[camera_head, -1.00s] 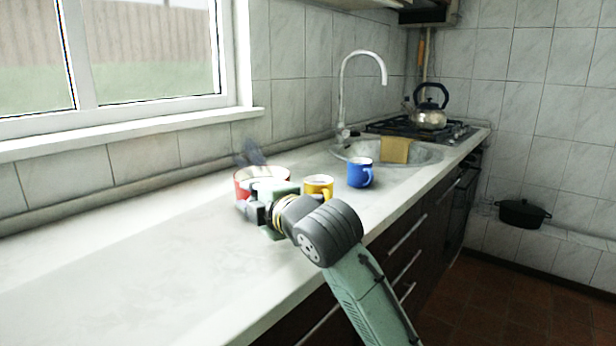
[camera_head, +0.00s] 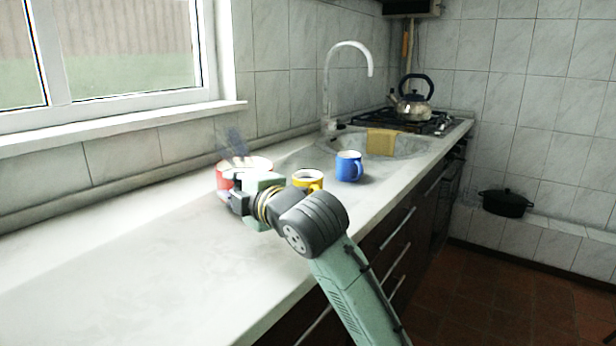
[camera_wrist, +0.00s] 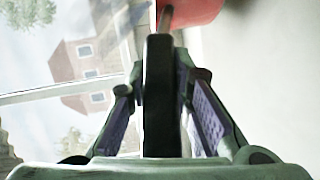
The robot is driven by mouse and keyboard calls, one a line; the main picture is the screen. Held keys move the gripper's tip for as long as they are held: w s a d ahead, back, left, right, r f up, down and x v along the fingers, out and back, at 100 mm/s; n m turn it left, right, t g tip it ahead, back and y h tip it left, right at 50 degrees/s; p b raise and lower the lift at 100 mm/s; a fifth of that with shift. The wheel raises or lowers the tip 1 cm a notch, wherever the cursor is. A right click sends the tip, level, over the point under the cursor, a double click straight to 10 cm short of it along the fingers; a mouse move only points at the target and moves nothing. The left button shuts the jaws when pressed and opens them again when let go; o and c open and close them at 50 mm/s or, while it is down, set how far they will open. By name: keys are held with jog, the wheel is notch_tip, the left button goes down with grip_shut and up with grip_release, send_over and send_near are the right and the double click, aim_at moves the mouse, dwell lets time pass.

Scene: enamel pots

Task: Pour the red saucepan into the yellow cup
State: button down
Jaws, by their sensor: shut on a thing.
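The red saucepan (camera_head: 226,172) is at the wall side of the counter, left of the yellow cup, and partly hidden behind my gripper. My gripper (camera_head: 236,190) is shut on its dark handle. In the wrist view the handle (camera_wrist: 160,90) runs between the two fingers, with the red pan wall (camera_wrist: 190,12) at the top edge. The pan's contents are hidden, and I cannot tell its exact tilt or its gap to the counter. The yellow cup (camera_head: 309,178) stands upright just right of my gripper, its lower part hidden by my wrist.
A blue mug (camera_head: 348,167) stands right of the yellow cup, before the sink (camera_head: 400,146) with its tall tap (camera_head: 327,85) and yellow cloth (camera_head: 381,142). A kettle (camera_head: 413,107) stands on the stove. The counter (camera_head: 110,270) is clear at the left and front.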

jog(key=shift+w+d+r+m+t+y, duration=0.1)
jog(key=shift+d+r+m+t+y, duration=0.4)
jog(key=shift+d+r+m, duration=0.6)
jog(key=shift+w+d+r+m+t+y+p, duration=0.1)
jog(key=shift+d+r+m+t+y+p, duration=0.3)
jog(key=shift+d, duration=0.45)
jog(key=shift+w+d+r+m+t+p, duration=0.1)
jog(key=shift+d+r+m+t, duration=0.15)
jog(key=shift+d+m, duration=0.5)
jog(key=shift+w+d+r+m+t+p, duration=0.15)
jog(key=shift+d+r+m+t+p, duration=0.3)
jog(key=shift+d+r+m+p, duration=0.7)
dwell(2.5)
jog(key=shift+d+r, duration=0.1)
jog(key=shift+d, duration=0.05)
